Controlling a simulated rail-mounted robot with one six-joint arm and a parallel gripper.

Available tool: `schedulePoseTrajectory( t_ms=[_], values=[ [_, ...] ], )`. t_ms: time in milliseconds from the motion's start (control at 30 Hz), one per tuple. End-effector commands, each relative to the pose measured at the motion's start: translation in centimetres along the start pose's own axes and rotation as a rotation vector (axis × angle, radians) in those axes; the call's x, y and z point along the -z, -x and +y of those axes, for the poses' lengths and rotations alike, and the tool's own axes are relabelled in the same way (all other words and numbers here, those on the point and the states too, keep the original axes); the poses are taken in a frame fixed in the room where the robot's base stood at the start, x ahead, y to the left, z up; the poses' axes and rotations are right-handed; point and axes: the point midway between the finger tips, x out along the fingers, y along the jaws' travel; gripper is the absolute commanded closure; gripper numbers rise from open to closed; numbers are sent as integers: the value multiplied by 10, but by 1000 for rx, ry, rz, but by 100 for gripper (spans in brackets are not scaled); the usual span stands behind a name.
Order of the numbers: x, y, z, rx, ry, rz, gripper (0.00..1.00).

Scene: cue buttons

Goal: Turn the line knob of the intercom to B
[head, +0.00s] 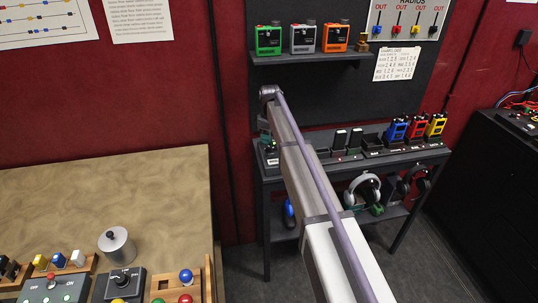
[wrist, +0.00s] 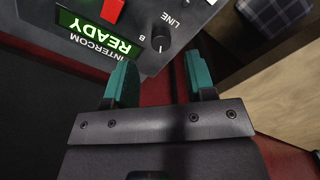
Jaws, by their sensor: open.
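The intercom (wrist: 150,62) is a grey panel that shows upside down at the top of the wrist view. Its green display (wrist: 95,32) reads READY. The line knob (wrist: 161,42) is small, round and black, beside the word LINE, with a letter B next to it. A pale mark shows on the knob; its exact setting is hard to read. My gripper (wrist: 161,60) is open, its two teal fingers apart on either side of the knob's line in the picture. Nothing is held, and I cannot tell how far the fingertips are from the knob. In the head view my arm largely hides this area.
A red control (wrist: 111,10) sits on the intercom near the display. In the head view, the dark desk (head: 400,157) holds several radios and chargers, with headphones (head: 362,190) below. A wooden table (head: 90,190) stands at left. A shelf (head: 310,56) holds three coloured boxes.

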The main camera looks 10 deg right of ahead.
Motion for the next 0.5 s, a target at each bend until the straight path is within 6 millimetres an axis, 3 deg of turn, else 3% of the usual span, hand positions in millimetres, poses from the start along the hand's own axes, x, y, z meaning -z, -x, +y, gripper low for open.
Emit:
schedulePoseTrajectory(
  t_ms=[33,167,500],
  values=[
    [0,-26,0,0,0,0,50],
    [0,-47,0,0,0,0,50],
    [0,-48,0,0,-1,0,51]
  ],
)
